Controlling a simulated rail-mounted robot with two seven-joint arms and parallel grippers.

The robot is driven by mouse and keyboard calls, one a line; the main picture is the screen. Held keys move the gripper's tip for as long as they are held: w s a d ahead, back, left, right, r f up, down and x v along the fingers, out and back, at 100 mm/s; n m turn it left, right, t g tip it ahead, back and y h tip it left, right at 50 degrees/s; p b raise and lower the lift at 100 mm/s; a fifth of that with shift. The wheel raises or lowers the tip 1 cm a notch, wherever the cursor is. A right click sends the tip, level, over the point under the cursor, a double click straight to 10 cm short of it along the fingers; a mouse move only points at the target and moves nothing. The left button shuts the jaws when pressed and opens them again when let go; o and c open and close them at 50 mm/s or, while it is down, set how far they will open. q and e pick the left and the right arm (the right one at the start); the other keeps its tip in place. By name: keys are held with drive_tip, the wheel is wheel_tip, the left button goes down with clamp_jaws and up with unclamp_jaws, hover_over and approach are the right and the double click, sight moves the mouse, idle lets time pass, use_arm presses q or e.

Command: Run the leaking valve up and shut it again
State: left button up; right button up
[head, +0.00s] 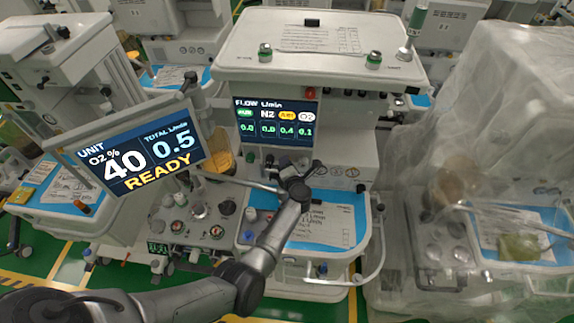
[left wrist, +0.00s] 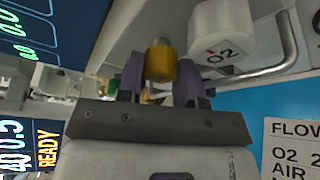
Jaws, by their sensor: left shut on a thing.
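My left gripper (head: 284,166) reaches up to the front of the middle cart, just under its flow screen (head: 276,121). In the left wrist view its two fingers (left wrist: 160,78) are shut on a yellow knob (left wrist: 161,62), one on each side. A white knob marked O2 (left wrist: 217,32) sits just right of the yellow one. The flow screen reads 0.0, 0.0, 0.4 and 0.1, with the 0.4 under a yellow label. The tilted monitor (head: 130,148) reads O2 40 %, total 0.5 L/min and READY. In the head view my gripper hides the knob. My right gripper is not in view.
A blue work surface (head: 352,198) with a printed sheet (head: 322,226) lies below my gripper. A metal rail (left wrist: 275,68) curves beside the O2 knob. A cart under clear plastic (head: 478,130) stands at right, another cart (head: 62,75) at left.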

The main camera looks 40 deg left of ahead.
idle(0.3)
use_arm(q)
drive_tip(key=o, duration=0.6)
drive_tip(key=shift+o, duration=0.2)
drive_tip(key=p+v, duration=0.4)
drive_tip(key=v, duration=0.3)
drive_tip(key=shift+s+d, duration=0.2)
drive_tip(key=shift+m, duration=0.3)
